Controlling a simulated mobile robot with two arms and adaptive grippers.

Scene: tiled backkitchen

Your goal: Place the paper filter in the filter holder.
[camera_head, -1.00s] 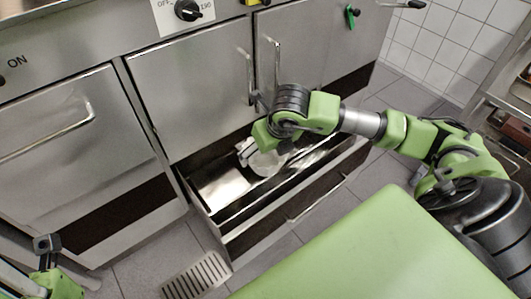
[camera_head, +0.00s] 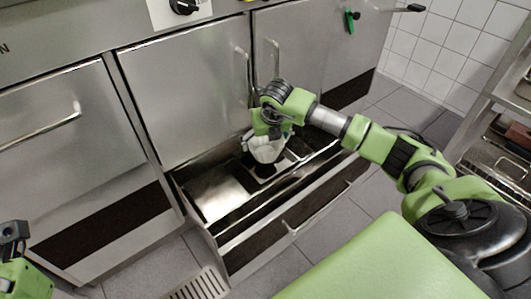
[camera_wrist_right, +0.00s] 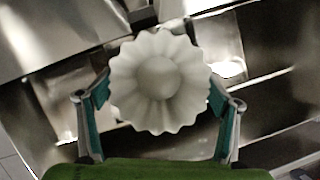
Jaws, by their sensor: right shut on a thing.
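A white fluted paper filter (camera_head: 265,149) is at my right gripper, over the open drawer. In the right wrist view the filter (camera_wrist_right: 158,80) shows as a round, wavy-edged cup seen from above, with its flat bottom in the middle. My right gripper (camera_wrist_right: 160,94) has its two fingers on either side of the rim and is shut on the filter. A dark round shape (camera_head: 264,171) shows in the drawer below the filter; I cannot tell whether it is the filter holder. My left gripper (camera_head: 14,240) is at the lower left edge, partly cut off.
The metal drawer (camera_head: 219,205) is pulled out below the steel cabinet doors (camera_head: 185,90), with door handles close to the right gripper. Tiled floor with a drain grate (camera_head: 205,285) lies in front. A steel rack (camera_head: 505,125) stands at the right.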

